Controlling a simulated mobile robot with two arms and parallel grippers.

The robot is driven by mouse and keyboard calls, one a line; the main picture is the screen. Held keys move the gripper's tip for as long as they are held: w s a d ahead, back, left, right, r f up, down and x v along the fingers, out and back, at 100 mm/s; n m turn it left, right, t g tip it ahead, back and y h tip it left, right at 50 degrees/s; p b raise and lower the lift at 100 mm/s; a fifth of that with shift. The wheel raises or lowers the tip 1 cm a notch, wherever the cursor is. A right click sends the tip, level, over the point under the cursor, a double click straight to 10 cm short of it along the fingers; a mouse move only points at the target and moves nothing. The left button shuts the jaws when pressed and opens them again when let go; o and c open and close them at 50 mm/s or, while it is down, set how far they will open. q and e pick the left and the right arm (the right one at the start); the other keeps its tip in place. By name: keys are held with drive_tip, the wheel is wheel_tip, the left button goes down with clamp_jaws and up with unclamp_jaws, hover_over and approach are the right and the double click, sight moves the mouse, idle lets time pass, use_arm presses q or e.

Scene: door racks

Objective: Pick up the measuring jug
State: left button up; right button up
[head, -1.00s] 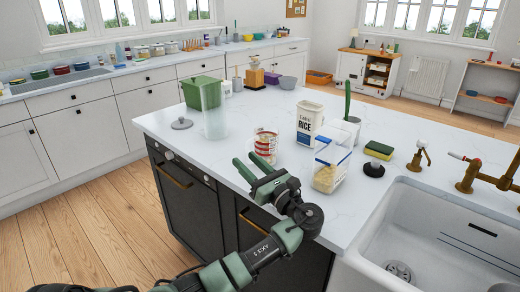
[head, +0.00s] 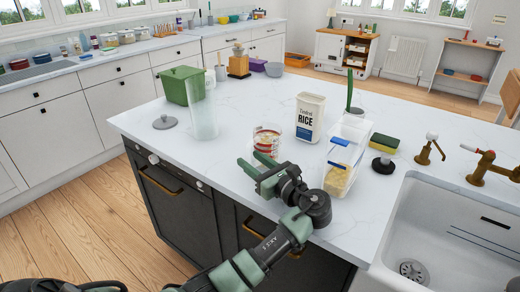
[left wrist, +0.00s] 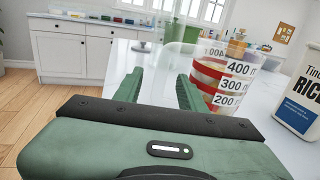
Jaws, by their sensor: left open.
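The measuring jug (head: 267,139) is clear and stands on the white island top near its front edge. In the left wrist view the jug (left wrist: 228,75) shows dark volume marks, with red and cream shapes seen in or through it. My left gripper (head: 254,162) is open, just in front of the jug in the head view. In the left wrist view its two green fingers (left wrist: 158,90) are apart with nothing between them. The jug shows mostly right of the right finger, which covers part of its left side. My right gripper is not in view.
A rice box (head: 309,117) stands right of the jug. A clear container with a blue clip (head: 340,168) is near the front edge. A tall clear cylinder (head: 203,118), a green bin (head: 178,86) and a grey lid (head: 166,122) are to the left. The sink (head: 445,235) is right.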

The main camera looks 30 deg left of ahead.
use_arm(q)
drive_tip(key=shift+w+a, duration=0.1)
drive_tip(key=shift+a, duration=0.25)
drive_tip(key=x, duration=0.4)
drive_tip(key=shift+f+p, duration=0.1)
drive_tip(key=shift+p, duration=0.25)
drive_tip(key=shift+w+a, duration=0.15)
drive_tip(key=shift+a, duration=0.05)
clamp_jaws()
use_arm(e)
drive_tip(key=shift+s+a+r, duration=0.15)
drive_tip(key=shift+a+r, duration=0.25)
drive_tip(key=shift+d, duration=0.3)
